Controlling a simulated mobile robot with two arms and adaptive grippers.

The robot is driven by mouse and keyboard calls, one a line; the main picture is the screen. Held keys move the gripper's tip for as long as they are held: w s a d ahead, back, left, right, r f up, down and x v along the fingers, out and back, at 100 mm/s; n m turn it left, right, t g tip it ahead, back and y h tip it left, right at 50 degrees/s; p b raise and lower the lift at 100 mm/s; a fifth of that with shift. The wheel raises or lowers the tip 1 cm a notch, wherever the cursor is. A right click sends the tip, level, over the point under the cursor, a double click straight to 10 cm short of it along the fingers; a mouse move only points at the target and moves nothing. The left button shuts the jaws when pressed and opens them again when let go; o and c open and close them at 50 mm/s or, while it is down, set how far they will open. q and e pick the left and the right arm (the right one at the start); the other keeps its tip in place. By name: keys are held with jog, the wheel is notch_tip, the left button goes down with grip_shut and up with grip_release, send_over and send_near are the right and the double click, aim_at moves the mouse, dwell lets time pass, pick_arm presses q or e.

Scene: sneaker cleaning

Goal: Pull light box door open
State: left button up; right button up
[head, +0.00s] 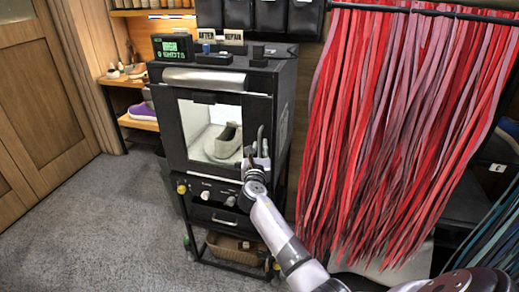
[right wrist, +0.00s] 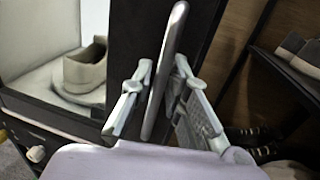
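The light box (head: 172,120) is a black cabinet with a window in its front door. The door is shut. A grey sneaker (head: 226,140) stands inside in the light; it also shows in the right wrist view (right wrist: 86,68). My right gripper (head: 256,150) is at the right side of the door. In the right wrist view the grey upright door handle (right wrist: 165,75) stands between the two fingers (right wrist: 160,85). The fingers are close to it on both sides; whether they press on it is unclear. My left gripper is out of view.
Red cloth strips (head: 400,120) hang just right of the box. A display (head: 173,48) and small items stand on top. Below are knobs, a drawer handle (head: 212,218) and a basket (head: 236,248). Grey carpet (head: 100,225) is free in front and to the left.

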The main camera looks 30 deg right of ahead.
grip_shut()
dwell(0.5)
